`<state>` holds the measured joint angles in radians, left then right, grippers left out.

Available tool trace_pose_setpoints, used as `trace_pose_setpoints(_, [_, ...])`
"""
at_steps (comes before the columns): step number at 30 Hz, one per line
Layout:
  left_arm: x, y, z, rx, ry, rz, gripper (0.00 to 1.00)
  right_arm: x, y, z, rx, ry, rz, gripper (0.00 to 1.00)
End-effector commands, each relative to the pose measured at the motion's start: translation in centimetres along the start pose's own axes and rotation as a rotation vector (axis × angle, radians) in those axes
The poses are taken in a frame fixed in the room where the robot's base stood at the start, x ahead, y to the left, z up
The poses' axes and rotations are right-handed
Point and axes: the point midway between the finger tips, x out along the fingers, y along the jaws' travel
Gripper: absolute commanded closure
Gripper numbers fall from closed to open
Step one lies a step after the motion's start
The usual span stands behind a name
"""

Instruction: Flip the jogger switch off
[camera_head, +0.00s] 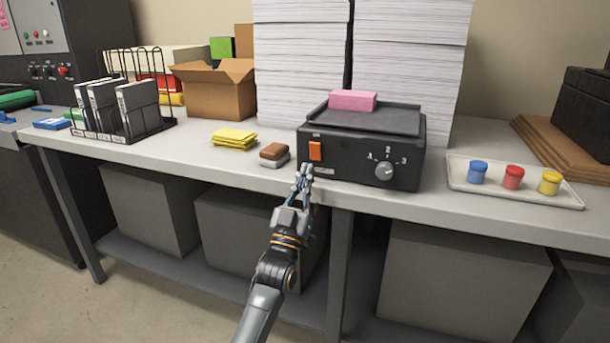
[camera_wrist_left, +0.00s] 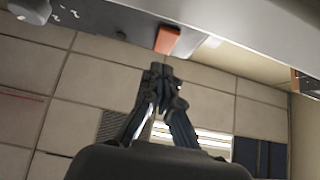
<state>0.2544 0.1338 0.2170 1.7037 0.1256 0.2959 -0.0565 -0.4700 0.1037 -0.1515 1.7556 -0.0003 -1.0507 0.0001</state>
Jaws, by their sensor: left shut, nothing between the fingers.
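The jogger (camera_head: 360,145) is a black box on the bench with a dial (camera_head: 384,172) numbered on its front right. Its orange rocker switch (camera_head: 315,151) is on the front left. In the left wrist view the orange switch (camera_wrist_left: 167,41) shows just beyond the fingertips. My left gripper (camera_head: 305,170) is shut and empty, just below the switch in the head view. The gripper also shows in the left wrist view (camera_wrist_left: 160,70). I cannot tell whether the fingertips touch the jogger. The switch's on or off position is not clear. My right gripper is not in view.
A pink block (camera_head: 352,100) lies on the jogger. Brown and grey blocks (camera_head: 274,155) and yellow pads (camera_head: 234,139) lie to its left. A tray (camera_head: 458,183) with three coloured jars is on its right. Tall paper stacks (camera_head: 410,50) stand behind. The bench front edge (camera_head: 240,182) runs below.

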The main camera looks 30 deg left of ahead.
Motion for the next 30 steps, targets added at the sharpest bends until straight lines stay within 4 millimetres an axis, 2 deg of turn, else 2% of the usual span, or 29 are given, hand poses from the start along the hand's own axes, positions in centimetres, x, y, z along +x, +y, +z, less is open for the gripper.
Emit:
trace_pose_setpoints(6, [-2.7, 0.0, 0.8, 0.000, -0.004, 0.000, 1.00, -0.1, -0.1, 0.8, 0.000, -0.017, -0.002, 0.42])
trace_pose_setpoints(12, [-6.0, 0.0, 1.7, 0.000, -0.006, 0.000, 1.00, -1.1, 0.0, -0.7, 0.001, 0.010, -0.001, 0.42])
trace_pose_setpoints(18, [-8.8, 0.0, 2.3, 0.000, -0.004, 0.000, 1.00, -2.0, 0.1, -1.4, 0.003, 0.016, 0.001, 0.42])
trace_pose_setpoints(23, [-9.7, 0.0, 2.4, 0.000, -0.001, 0.000, 1.00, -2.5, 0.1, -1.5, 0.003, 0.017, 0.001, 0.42])
trace_pose_setpoints(30, [-9.8, 0.0, 2.4, 0.000, -0.001, 0.000, 1.00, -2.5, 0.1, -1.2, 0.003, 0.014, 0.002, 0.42])
